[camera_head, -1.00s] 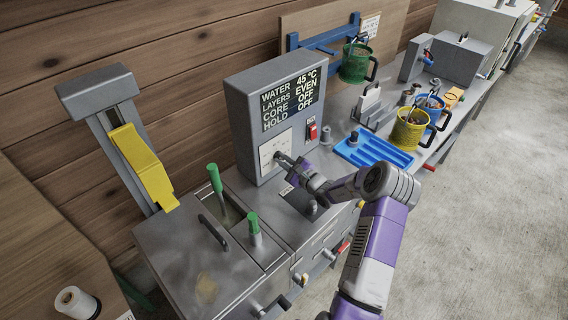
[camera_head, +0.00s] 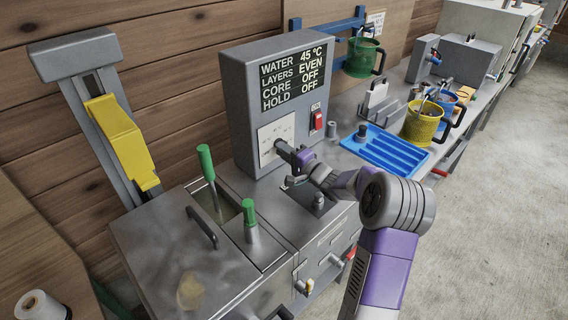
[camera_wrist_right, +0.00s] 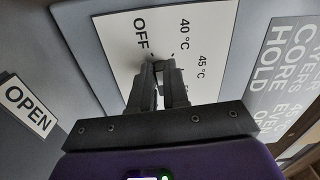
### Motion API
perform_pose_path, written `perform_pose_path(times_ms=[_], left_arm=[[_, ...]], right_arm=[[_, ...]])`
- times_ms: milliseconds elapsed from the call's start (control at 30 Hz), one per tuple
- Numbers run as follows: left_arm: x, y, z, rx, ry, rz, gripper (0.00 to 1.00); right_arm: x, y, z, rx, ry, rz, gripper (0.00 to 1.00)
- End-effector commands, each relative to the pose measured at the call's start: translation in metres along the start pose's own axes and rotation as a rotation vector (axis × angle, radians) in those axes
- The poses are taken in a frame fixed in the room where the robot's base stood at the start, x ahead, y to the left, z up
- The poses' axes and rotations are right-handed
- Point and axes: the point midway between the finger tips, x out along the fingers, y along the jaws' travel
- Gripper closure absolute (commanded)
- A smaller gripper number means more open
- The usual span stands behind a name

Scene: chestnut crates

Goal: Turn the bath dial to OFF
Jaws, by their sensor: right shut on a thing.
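The grey control box (camera_head: 240,110) stands at the back of the bench, with a white dial plate (camera_head: 268,133) on its front. In the right wrist view the plate (camera_wrist_right: 122,60) is marked OFF, 40 °C and 45 °C. My right gripper (camera_head: 283,149) is at this plate, its fingers shut on the bath dial. The fingers also show in the wrist view (camera_wrist_right: 162,76) and hide most of the dial, so I cannot read its pointer. The display (camera_head: 291,78) reads WATER 45 °C, LAYERS EVEN, CORE OFF, HOLD OFF. My left gripper is not in view.
A red rocker switch (camera_head: 317,121) sits right of the plate. Green-topped handles (camera_head: 206,163) rise from the bench in front. A blue tray (camera_head: 388,150), a yellow mug (camera_head: 420,124) and a hanging green mug (camera_head: 362,58) are to the right. An OPEN label (camera_wrist_right: 27,107) shows in the wrist view.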

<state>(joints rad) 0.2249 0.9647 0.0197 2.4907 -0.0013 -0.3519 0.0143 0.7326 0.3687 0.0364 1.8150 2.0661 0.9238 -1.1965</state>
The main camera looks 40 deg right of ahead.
Motion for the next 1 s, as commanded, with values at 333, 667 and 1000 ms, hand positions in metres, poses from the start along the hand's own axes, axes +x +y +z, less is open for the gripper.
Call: perform_pose_path(times_ms=[333, 667, 1000], left_arm=[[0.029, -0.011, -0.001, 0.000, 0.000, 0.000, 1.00], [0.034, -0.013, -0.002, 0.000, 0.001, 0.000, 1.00], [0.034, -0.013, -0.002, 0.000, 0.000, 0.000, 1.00]], right_arm=[[0.000, 0.005, -0.001, -0.215, 0.000, 0.003, 1.00], [0.000, 0.005, -0.001, -0.290, -0.001, 0.003, 1.00], [0.000, 0.004, -0.001, -0.296, 0.000, 0.003, 1.00]])
